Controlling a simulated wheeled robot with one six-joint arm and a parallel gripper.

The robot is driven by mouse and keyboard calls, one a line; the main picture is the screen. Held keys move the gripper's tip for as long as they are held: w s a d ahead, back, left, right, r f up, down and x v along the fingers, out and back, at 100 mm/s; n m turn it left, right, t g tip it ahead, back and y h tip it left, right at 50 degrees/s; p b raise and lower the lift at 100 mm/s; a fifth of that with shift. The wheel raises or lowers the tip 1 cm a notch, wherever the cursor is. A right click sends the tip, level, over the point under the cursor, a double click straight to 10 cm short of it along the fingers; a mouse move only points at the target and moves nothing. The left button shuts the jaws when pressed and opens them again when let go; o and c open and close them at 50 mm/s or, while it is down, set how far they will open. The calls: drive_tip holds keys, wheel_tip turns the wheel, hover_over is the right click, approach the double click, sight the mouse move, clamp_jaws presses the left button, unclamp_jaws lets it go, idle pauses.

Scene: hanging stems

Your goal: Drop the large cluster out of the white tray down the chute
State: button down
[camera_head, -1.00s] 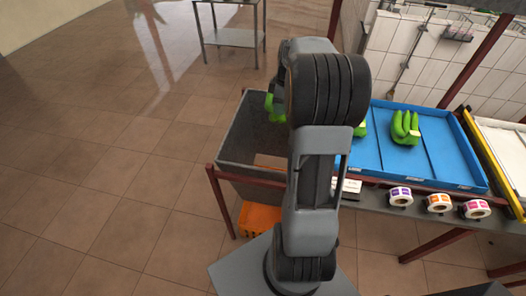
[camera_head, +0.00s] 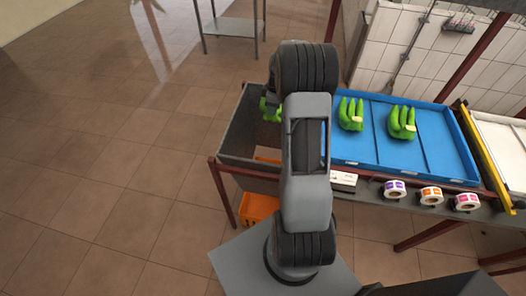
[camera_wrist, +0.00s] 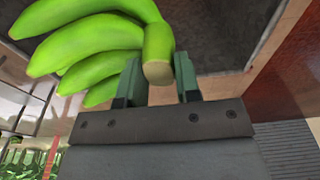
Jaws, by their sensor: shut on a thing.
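My gripper (camera_wrist: 160,82) is shut on the crown of a large green banana cluster (camera_wrist: 95,45), whose fingers spread to the left in the wrist view. In the head view the cluster (camera_head: 268,112) shows just left of my arm, over the open grey chute (camera_head: 232,145) at the table's left end. My arm hides part of the cluster and most of my gripper there. The white tray (camera_head: 503,146) is at the far right, cut off by the picture edge; its visible part is bare.
A blue tray (camera_head: 440,150) holds two green clusters (camera_head: 351,114) (camera_head: 402,122). Several label rolls (camera_head: 431,196) line the table's front edge. An orange crate (camera_head: 259,208) stands below the chute. A yellow rail (camera_head: 485,155) borders the white tray. Floor at left is clear.

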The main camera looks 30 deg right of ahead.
drive_tip(key=shift+f+b, duration=0.75)
drive_tip(key=shift+f, duration=0.8)
drive_tip(key=c, duration=0.7)
unclamp_jaws()
drive_tip(key=shift+c, duration=0.2)
drive_tip(key=shift+s+f, duration=0.1)
drive_tip(key=shift+f, duration=0.05)
wheel_tip(320, 180, up, 14)
drive_tip(key=s+d+b, duration=0.1)
drive_tip(key=shift+b, duration=0.4)
